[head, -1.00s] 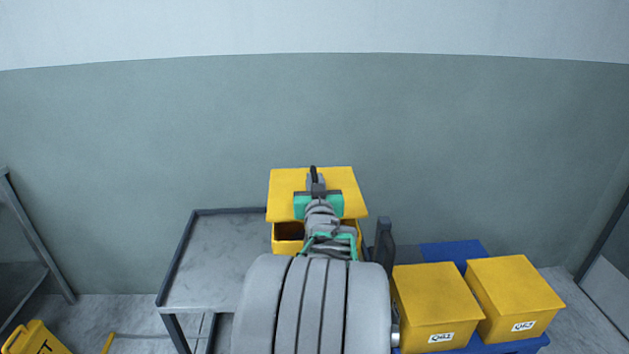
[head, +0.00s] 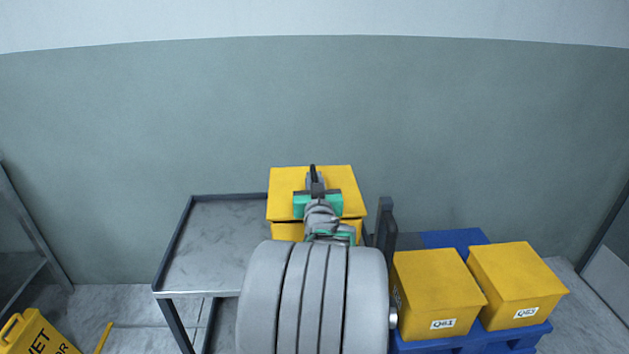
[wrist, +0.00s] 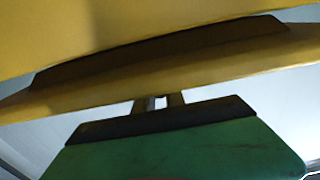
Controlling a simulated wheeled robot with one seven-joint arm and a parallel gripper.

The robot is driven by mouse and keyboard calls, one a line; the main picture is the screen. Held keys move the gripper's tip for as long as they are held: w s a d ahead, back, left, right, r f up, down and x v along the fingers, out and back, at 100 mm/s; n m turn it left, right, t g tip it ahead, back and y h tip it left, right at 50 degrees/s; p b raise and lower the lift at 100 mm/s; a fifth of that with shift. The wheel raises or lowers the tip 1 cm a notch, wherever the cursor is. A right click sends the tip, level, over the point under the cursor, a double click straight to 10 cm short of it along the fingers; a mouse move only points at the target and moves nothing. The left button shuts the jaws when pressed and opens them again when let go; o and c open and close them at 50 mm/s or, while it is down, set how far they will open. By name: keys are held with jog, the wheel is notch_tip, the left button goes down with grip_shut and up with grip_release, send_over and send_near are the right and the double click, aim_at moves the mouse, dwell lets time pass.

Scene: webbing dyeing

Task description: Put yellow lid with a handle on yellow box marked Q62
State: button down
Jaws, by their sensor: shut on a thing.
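The yellow lid (head: 284,186) is held level by my gripper (head: 314,180), which is shut on its handle. The handle is mostly hidden by the fingers. A yellow box (head: 287,231) stands right under the lid on the grey table. Its front is partly behind my arm and no marking shows on it. Only a thin dark line shows between lid and box at the left, and I cannot tell whether they touch. The wrist view shows yellow surfaces (wrist: 90,35) with a dark strip between them, close above my gripper (wrist: 161,103).
The grey table (head: 215,245) has bare room left of the box. A dark post (head: 386,225) stands close to its right. Two closed yellow boxes, marked Q61 (head: 435,285) and Q63 (head: 515,280), sit on a blue pallet (head: 455,239). A yellow wet-floor sign (head: 35,335) stands lower left.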

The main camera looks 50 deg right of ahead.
jog(key=shift+f+b, duration=0.4)
jog(key=shift+b, duration=0.1)
jog(key=c, duration=1.4)
grip_release()
jog(key=shift+o, duration=0.4)
jog(key=shift+f, duration=0.15)
